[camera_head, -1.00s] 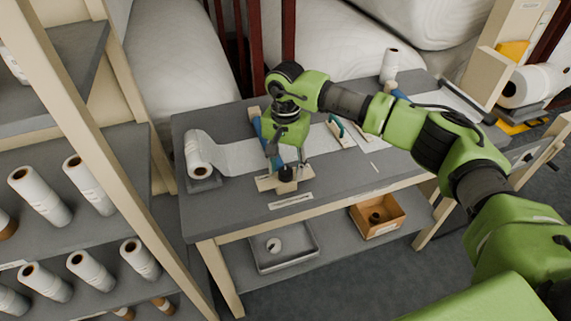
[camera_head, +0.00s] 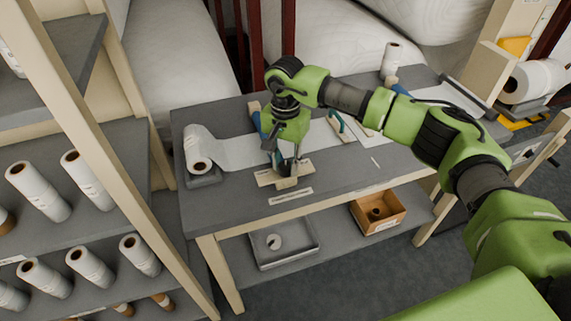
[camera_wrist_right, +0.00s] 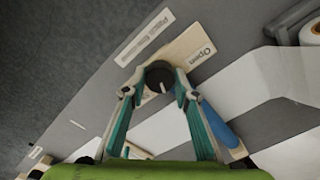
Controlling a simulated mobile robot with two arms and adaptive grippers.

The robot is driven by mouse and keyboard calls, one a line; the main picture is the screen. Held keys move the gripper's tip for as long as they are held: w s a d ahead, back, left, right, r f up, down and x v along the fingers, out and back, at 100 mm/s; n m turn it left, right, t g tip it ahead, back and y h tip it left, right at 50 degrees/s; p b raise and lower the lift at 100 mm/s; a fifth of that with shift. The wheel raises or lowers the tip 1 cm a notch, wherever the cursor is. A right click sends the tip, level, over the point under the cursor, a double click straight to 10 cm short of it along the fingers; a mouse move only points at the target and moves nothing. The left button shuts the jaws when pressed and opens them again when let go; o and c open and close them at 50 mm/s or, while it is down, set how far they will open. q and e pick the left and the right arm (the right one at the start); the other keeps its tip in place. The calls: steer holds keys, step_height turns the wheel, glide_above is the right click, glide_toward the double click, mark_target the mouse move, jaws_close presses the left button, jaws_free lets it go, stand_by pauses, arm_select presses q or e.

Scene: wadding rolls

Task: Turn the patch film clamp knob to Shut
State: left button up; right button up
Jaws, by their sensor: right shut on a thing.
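The clamp knob (camera_wrist_right: 158,77) is black and round with a pale pointer line. It sits on a light wooden block with an "Open" label (camera_wrist_right: 201,54) in the right wrist view. My right gripper (camera_wrist_right: 156,88) is shut on the knob, one finger on each side. In the head view my right gripper (camera_head: 287,160) reaches down onto the wooden block (camera_head: 268,178) at the bench's front edge and hides most of the knob. A blue clamp bar (camera_wrist_right: 222,128) lies across the white film (camera_head: 236,152). No Shut label is readable. My left gripper is not in view.
A white roll (camera_head: 197,150) lies left of the clamp on the grey bench (camera_head: 225,195). A teal-handled tool (camera_head: 339,124) lies to the right. A metal tray (camera_head: 282,247) and an orange box (camera_head: 378,212) stand on the lower shelf. A rack with several rolls (camera_head: 38,190) stands left.

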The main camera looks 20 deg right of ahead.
mark_target(285, 165)
steer(key=shift+f+m+b, duration=0.2)
steer(key=shift+m+b, duration=0.85)
steer(key=shift+m, duration=0.05)
steer(key=m+b, duration=0.2)
steer(key=shift+m, duration=0.4)
steer(key=m+b, duration=0.1)
steer(key=m, duration=0.1)
steer(key=m+b, duration=0.1)
steer(key=m, duration=0.1)
steer(key=shift+r+m, duration=0.2)
steer(key=shift+m, duration=0.1)
steer(key=o, duration=1.1)
step_height(285, 165, up, 12)
steer(key=shift+r, duration=0.1)
